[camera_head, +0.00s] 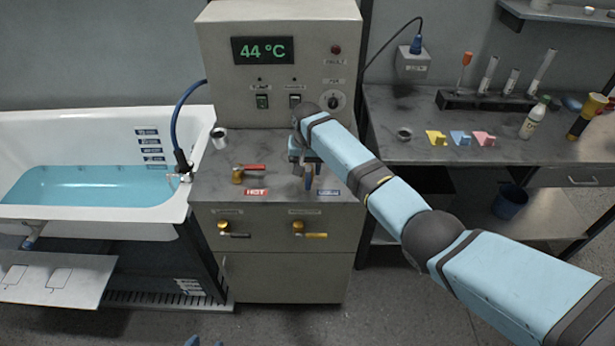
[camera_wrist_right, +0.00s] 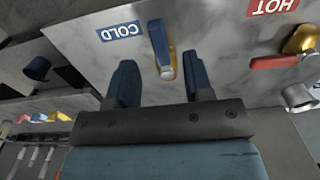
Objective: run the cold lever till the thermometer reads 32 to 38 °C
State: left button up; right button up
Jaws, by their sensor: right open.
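The thermometer display (camera_head: 262,50) on the grey panel reads 44 °C in green. The blue cold lever (camera_wrist_right: 161,46) shows in the right wrist view beside the COLD label (camera_wrist_right: 120,31). My right gripper (camera_wrist_right: 160,80) is open and empty, with the lever just beyond and between the lines of its fingers; contact cannot be told. In the head view my right gripper (camera_head: 306,172) is over the counter and partly hides the cold lever. The red hot lever (camera_head: 250,168) is to its left. Small blue tips at the bottom edge may be my left gripper.
The white bathtub (camera_head: 202,150) at left holds blue water (camera_head: 90,186), with a blue hose (camera_head: 179,110) at its rim. Two brass valves are on the cabinet front. A right-hand bench (camera_head: 400,165) holds tubes, bottles and coloured blocks.

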aim_at(307, 182)
notch_tip(307, 182, up, 9)
jog(key=shift+b, duration=0.35)
dwell(7.2)
